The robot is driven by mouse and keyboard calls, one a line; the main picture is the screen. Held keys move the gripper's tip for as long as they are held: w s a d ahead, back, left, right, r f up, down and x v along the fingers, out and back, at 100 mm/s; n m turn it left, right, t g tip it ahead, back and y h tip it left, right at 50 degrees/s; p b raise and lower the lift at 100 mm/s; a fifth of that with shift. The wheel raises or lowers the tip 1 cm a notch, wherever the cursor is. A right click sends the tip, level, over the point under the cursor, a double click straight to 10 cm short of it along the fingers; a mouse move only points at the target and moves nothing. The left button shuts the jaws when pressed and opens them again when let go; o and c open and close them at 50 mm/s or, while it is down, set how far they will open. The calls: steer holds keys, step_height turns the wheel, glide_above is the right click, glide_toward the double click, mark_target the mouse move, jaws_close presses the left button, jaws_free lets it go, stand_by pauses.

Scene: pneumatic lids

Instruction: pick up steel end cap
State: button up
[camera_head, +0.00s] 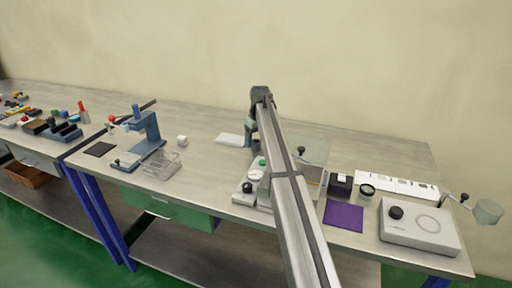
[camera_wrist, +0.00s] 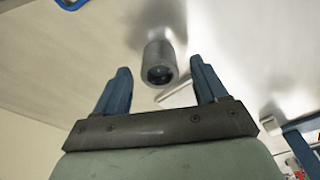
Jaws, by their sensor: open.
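A grey metal cylinder (camera_wrist: 161,58) with a dark hollow end, which looks like the steel end cap, is on the shiny steel surface in the wrist view. My gripper (camera_wrist: 160,76) is open. Its two blue fingers are spread left and right of the cylinder in the picture, with clear gaps on both sides. I cannot tell how far beyond the fingertips the cylinder lies. In the head view my gripper (camera_head: 250,132) is over the back of the bench, largely hidden by my arm, and I cannot make out the cylinder there.
A white flat block (camera_head: 230,140) lies close to my gripper. A blue press (camera_head: 150,128) and clear tray (camera_head: 160,167) stand left. A clear guard (camera_head: 313,150), purple mat (camera_head: 343,215) and grey device (camera_head: 420,228) are right. The bench's back left is mostly clear.

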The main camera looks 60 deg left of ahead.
steer(key=shift+a+f, duration=0.1)
steer(key=shift+f, duration=0.85)
steer(key=shift+c, duration=0.3)
jaws_close()
steer(key=shift+r, duration=0.1)
